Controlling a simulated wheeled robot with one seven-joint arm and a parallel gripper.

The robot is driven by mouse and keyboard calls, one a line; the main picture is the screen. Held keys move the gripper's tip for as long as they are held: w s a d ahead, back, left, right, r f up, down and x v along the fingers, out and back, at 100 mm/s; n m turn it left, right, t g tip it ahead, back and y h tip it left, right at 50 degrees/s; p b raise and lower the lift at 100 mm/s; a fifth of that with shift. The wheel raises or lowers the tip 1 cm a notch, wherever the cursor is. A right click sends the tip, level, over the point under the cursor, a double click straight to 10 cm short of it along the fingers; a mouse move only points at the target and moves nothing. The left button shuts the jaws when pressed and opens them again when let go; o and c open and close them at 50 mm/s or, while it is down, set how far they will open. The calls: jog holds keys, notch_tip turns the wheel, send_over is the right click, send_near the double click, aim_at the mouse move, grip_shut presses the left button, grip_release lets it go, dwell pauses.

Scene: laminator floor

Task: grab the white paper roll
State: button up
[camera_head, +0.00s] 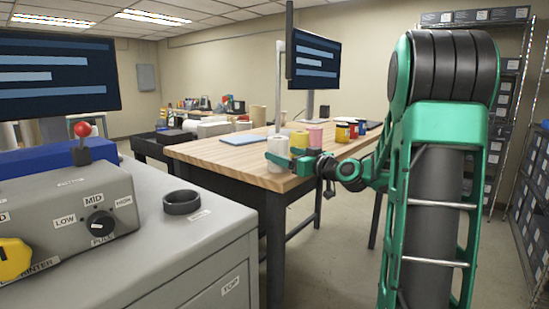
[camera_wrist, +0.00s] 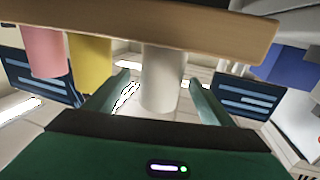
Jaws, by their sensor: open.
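The white paper roll (camera_head: 277,146) stands upright at the near corner of the wooden table. In the wrist view, which looks upside down, the white roll (camera_wrist: 163,78) is between the two fingers of my gripper (camera_wrist: 157,92). A gap shows on each side of it. In the head view my gripper (camera_head: 287,160) reaches in from the right, and one green finger crosses in front of the roll. The other finger is mostly hidden there. My gripper is open and does not appear to touch the roll.
The wooden table (camera_head: 224,148) holds a yellow roll (camera_head: 299,140) and a pink roll (camera_head: 315,136) just behind the white one. They also show left in the wrist view. A monitor (camera_head: 316,62) rises above the table. A grey cabinet (camera_head: 150,235) with a control box stands at left.

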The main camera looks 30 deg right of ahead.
aim_at(278, 151)
jog(key=shift+w+a+r, duration=0.1)
jog(key=shift+w+a, duration=0.05)
jog(key=shift+w, duration=0.8)
jog(key=shift+w+a, duration=0.15)
jog(key=shift+w, duration=0.75)
jog(key=c, duration=1.3)
jog(key=shift+r, duration=0.1)
